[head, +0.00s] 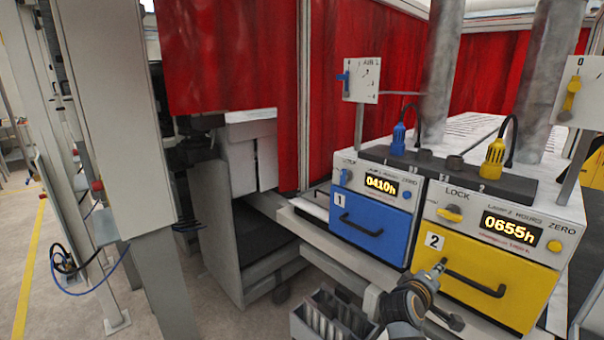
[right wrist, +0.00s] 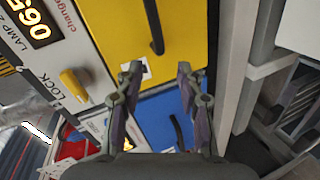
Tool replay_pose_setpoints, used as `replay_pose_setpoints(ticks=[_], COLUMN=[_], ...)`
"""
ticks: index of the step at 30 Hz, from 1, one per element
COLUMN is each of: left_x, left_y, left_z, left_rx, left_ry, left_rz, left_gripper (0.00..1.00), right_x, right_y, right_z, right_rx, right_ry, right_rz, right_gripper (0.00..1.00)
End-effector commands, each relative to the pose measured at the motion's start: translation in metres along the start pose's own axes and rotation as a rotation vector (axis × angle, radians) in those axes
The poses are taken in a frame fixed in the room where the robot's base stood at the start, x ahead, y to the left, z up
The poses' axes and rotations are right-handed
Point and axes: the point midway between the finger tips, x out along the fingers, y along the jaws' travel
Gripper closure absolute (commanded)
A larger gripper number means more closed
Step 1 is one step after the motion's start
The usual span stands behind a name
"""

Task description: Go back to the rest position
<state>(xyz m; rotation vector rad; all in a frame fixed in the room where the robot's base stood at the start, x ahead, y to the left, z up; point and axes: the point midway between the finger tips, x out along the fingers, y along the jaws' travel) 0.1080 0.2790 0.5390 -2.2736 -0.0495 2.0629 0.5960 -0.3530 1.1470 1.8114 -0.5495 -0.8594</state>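My right gripper (head: 447,293) is in front of the yellow drawer (head: 490,310), near its black handle (head: 474,278). In the right wrist view my right gripper (right wrist: 157,82) has its two fingers spread apart with nothing between them. The blue drawer (right wrist: 158,108) and an edge of the yellow drawer (right wrist: 120,25) show behind the fingers. I cannot tell whether the gripper touches anything. My left gripper is not in view.
The blue drawer (head: 368,228) shows 0410h and the yellow one 0655h; both look closed. A blue plug (head: 398,139) and a yellow plug (head: 494,152) stand on top. A grey slotted box (head: 333,318) is below. Red curtains (head: 235,60) hang behind.

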Motion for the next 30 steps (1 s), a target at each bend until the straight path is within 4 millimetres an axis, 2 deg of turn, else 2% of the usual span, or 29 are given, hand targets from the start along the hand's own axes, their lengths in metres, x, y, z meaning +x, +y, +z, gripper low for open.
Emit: replay_pose_setpoints(ticks=[1, 3, 6, 9, 15, 22, 23, 30], left_x=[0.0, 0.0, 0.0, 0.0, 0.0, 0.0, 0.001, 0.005], left_y=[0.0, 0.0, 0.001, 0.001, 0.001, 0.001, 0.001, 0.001], left_z=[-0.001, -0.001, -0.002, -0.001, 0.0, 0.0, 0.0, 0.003], left_rx=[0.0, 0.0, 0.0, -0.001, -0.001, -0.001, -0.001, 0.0], left_ry=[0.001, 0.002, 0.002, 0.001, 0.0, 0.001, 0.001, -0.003], left_rz=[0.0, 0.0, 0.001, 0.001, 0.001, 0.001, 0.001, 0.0], left_gripper=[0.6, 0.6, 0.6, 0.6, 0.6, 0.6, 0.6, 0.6], right_x=[-0.008, -0.025, -0.055, -0.085, -0.141, -0.205, -0.204, -0.163], right_y=[-0.035, -0.077, -0.122, -0.152, -0.191, -0.215, -0.223, -0.296], right_z=[0.03, 0.062, 0.097, 0.122, 0.158, 0.189, 0.191, 0.204], right_rx=[0.065, 0.169, 0.276, 0.346, 0.433, 0.485, 0.488, 0.479], right_ry=[-0.015, -0.036, -0.075, -0.115, -0.197, -0.296, -0.306, -0.336], right_rz=[-0.098, -0.243, -0.415, -0.55, -0.763, -0.965, -0.975, -0.975], right_gripper=[0.62, 0.62, 0.62, 0.62, 0.62, 0.62, 0.62, 0.62])
